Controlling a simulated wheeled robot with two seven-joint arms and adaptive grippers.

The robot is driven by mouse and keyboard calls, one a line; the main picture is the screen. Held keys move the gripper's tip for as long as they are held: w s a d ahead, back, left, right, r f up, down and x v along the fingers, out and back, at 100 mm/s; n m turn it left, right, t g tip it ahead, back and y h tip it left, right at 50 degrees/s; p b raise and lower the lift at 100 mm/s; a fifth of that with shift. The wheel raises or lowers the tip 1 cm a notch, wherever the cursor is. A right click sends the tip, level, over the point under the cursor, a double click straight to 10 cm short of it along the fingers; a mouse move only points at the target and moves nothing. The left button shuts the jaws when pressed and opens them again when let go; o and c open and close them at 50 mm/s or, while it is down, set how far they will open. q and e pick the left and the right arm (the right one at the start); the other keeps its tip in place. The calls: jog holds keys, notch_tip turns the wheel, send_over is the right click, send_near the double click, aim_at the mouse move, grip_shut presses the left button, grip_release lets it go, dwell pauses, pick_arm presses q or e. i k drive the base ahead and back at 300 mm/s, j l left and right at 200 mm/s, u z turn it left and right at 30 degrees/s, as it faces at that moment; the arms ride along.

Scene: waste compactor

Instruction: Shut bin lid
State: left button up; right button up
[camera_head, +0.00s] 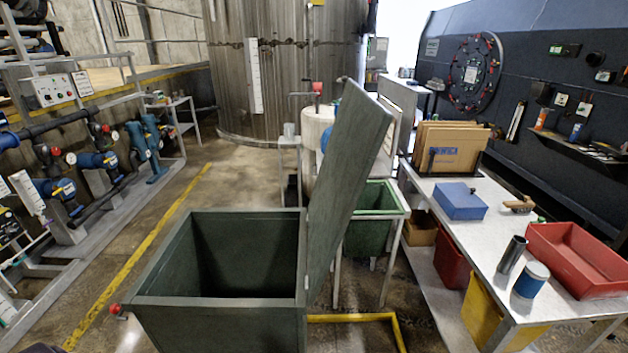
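The dark green bin (220,323) stands in the bottom middle of the head view, open at the top, with a dark interior. Its lid (345,180) is hinged along the bin's right rim and stands up, tilted somewhat to the right, well past the opening. A red knob (116,310) sticks out at the bin's front left corner. Neither of my grippers shows in the head view.
At right, a workbench (488,262) holds a blue box (460,201), a red tray (578,260), a jar (531,280) and cardboard (450,148). A green tub (375,228) stands behind the lid. Pipes and pumps (95,160) line the left. The floor left of the bin is clear.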

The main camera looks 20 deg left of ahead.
aim_at(360, 127)
jog(key=i+l+u, duration=0.2)
jog(key=u, duration=0.25)
jog(key=i+l+u, duration=0.1)
jog(key=l+u, duration=0.35)
jog(key=i+l+u, duration=0.2)
jog(key=l+u, duration=0.25)
